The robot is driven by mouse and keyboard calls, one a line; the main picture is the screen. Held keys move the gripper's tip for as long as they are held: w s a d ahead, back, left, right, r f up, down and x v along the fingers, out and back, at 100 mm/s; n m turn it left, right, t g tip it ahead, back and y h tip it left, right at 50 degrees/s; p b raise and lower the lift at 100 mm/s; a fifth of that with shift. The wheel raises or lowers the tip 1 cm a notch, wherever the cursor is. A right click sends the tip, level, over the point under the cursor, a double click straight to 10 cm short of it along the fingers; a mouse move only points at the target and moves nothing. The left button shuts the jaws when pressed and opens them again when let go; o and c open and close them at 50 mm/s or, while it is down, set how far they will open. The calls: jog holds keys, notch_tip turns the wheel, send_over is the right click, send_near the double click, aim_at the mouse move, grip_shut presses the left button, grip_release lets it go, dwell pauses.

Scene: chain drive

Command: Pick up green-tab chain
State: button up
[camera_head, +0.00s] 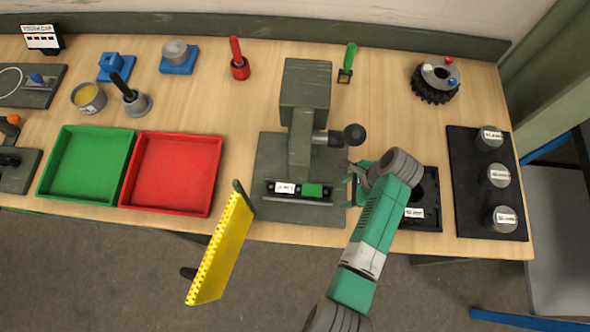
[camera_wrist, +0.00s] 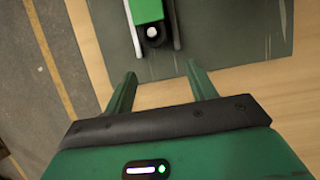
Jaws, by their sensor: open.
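The green tab (camera_head: 312,190) sits at the right end of a dark chain or bar in a tray (camera_head: 300,201) on the front of the grey press base, next to a white label. In the wrist view the green tab (camera_wrist: 147,10) is at the top edge, with a pale round end below it; most of the chain is outside that view. My gripper (camera_wrist: 161,72) is open and empty, its fingertips apart from the tab. In the head view my gripper (camera_head: 352,170) is just right of the tray, partly hidden by my wrist.
The grey press (camera_head: 304,95) with its black-knobbed lever (camera_head: 354,134) stands close behind and left of my gripper. A yellow toothed panel (camera_head: 222,250) stands at the table's front edge. Red (camera_head: 172,204) and green (camera_head: 55,190) trays lie left. A dark fixture (camera_head: 431,215) lies right of my wrist.

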aim_at(301, 189)
jog(key=a, duration=0.7)
jog(key=shift+w+a+p, duration=0.3)
jog(key=shift+a+p, duration=0.05)
jog(key=shift+a, duration=0.05)
jog(key=a, duration=0.4)
jog(key=shift+w+a+f, duration=0.1)
jog(key=shift+a+f, duration=0.05)
jog(key=shift+f, duration=0.4)
grip_shut()
